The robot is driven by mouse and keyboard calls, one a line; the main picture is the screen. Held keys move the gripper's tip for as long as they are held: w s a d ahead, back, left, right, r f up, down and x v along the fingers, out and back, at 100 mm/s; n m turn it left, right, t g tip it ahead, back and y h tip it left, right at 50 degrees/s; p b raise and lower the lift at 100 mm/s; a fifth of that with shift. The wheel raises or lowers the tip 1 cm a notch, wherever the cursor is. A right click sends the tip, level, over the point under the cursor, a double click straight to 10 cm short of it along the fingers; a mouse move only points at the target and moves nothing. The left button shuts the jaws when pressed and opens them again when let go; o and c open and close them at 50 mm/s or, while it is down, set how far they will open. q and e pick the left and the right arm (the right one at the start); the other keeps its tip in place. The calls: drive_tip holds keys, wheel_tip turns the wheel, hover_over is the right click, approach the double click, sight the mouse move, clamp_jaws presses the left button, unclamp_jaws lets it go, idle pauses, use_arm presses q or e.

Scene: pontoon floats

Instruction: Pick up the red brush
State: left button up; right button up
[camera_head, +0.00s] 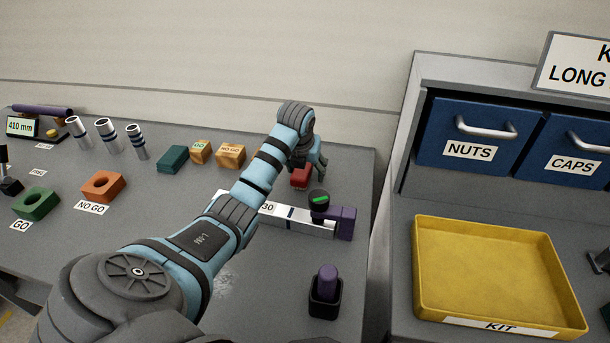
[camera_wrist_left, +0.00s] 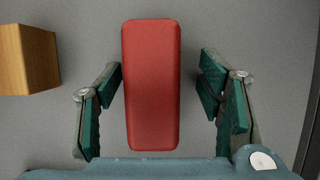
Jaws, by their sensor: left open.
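The red brush (camera_head: 301,176) lies on the grey table near its back right, partly hidden by my left gripper (camera_head: 313,168) in the head view. In the left wrist view the red brush (camera_wrist_left: 152,85) is a rounded red block, upright in the picture. My left gripper (camera_wrist_left: 162,98) is open, with one finger on each side of the brush.
A caliper-like gauge (camera_head: 298,221) lies in front. A yellow KIT tray (camera_head: 490,270) sits on the bench at right.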

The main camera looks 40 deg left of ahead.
use_arm(q)
drive_tip(key=shift+s+a+r, duration=0.25)
drive_tip(key=shift+s+r, duration=0.05)
drive_tip(key=shift+s, duration=0.15)
drive_tip(key=shift+f, duration=0.1)
drive_tip(key=shift+w+f, duration=0.15)
drive_tip(key=shift+w, duration=0.05)
drive_tip(key=shift+d, duration=0.1)
drive_tip(key=shift+c, duration=0.4)
drive_tip(key=c, duration=1.3)
wheel_tip(320, 180, up, 11)
drive_tip(key=shift+f+p, duration=0.2)
drive_tip(key=shift+p, duration=0.45)
drive_tip(key=o, duration=0.6)
drive_tip(key=c, duration=0.3)
